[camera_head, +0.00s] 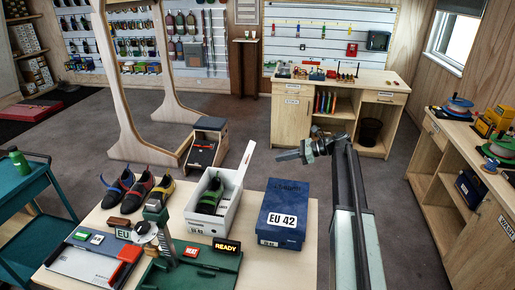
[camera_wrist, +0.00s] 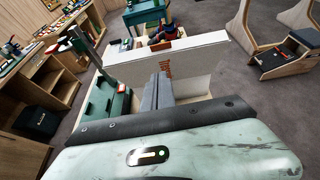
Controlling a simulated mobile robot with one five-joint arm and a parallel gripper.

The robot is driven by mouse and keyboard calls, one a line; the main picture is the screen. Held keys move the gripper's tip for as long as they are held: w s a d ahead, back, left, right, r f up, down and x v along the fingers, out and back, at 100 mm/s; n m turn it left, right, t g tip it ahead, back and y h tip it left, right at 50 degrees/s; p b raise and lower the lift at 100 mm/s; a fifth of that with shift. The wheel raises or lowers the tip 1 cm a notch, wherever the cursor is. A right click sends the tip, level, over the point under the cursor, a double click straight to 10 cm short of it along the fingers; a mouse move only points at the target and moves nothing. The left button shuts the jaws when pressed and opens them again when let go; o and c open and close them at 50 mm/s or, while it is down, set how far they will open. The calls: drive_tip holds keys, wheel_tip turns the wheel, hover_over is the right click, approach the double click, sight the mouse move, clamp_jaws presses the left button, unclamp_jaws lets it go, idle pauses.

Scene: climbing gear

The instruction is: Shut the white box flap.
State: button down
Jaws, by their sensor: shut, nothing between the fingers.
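The white box (camera_head: 197,228) stands on the table with its lid side open. Its white flap (camera_head: 238,166) stands raised at the box's right rear, tilted up. A dark shoe with green trim (camera_head: 211,195) lies inside the box. My gripper (camera_head: 281,156) is shut and empty, to the right of the flap and above the far side of the blue box, pointing left. In the wrist view my shut fingers (camera_wrist: 158,78) point at a broad white panel (camera_wrist: 195,47), which looks like the flap. I cannot tell whether they touch it.
A blue box marked EU 42 (camera_head: 283,213) stands right of the white box. Several shoes (camera_head: 136,190) stand to its left. A READY sign (camera_head: 227,246) and a green tray (camera_head: 195,275) lie in front. A wooden frame (camera_head: 115,80) stands behind on the floor.

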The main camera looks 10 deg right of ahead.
drive_tip(key=w+r+b+x, duration=0.1)
drive_tip(key=r+b+x, duration=0.1)
drive_tip(key=x, duration=0.8)
drive_tip(key=shift+a, duration=0.65)
drive_tip(key=shift+w, duration=0.1)
